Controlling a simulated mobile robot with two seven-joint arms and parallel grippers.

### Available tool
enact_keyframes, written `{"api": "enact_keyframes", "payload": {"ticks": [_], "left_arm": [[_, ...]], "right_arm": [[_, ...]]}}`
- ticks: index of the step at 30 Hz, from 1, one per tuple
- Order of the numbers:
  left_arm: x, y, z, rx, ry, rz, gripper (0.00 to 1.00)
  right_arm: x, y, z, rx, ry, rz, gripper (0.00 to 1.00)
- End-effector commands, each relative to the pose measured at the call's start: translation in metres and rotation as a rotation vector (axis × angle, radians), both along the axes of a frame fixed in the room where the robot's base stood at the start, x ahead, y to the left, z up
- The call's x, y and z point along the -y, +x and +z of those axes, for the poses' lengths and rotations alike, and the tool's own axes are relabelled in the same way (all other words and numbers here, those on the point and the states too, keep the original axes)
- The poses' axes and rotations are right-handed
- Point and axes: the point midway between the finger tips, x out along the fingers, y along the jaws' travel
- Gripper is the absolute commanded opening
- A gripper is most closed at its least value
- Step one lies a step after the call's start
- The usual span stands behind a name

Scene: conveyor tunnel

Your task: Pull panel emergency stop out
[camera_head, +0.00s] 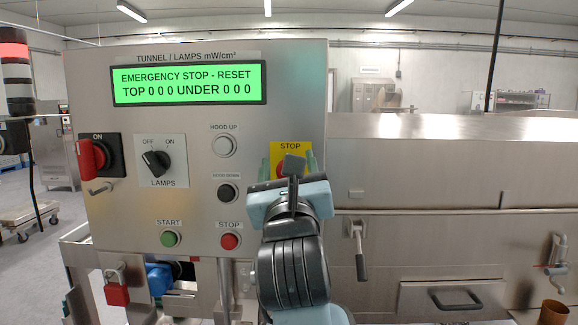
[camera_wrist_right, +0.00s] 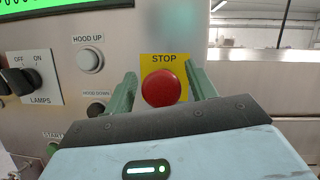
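The panel emergency stop is a red mushroom button (camera_wrist_right: 161,88) on a yellow plate marked STOP (camera_wrist_right: 165,60). In the head view my right arm hides most of the button, and the yellow plate (camera_head: 290,147) shows above the hand. My right gripper (camera_wrist_right: 162,92) is open, with one green finger on each side of the button. A gap shows between the button and each finger in the wrist view. How far the fingertips reach past the button is hard to tell. In the head view the same gripper (camera_head: 290,165) faces the panel. My left gripper is not in view.
The steel panel (camera_head: 110,205) has a green display (camera_head: 188,83) reading EMERGENCY STOP - RESET. Left of my right gripper are the hood buttons (camera_head: 225,146), a lamps knob (camera_head: 157,162), a red ON switch (camera_head: 92,157), and lower START (camera_head: 170,239) and STOP (camera_head: 230,241) buttons.

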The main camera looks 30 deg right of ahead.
Motion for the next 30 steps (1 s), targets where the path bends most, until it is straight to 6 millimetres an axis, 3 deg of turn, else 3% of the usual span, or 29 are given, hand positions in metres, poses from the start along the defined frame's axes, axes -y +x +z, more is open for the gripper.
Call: {"api": "enact_keyframes", "payload": {"ticks": [11,24,30], "left_arm": [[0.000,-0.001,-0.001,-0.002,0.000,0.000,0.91],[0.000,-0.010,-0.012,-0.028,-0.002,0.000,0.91],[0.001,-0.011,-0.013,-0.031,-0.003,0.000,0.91]], "right_arm": [[-0.002,-0.004,-0.001,0.003,0.000,0.000,0.59],[-0.028,-0.054,-0.026,0.000,0.000,0.001,0.59],[-0.033,-0.065,-0.029,0.001,0.001,-0.001,0.59]]}}
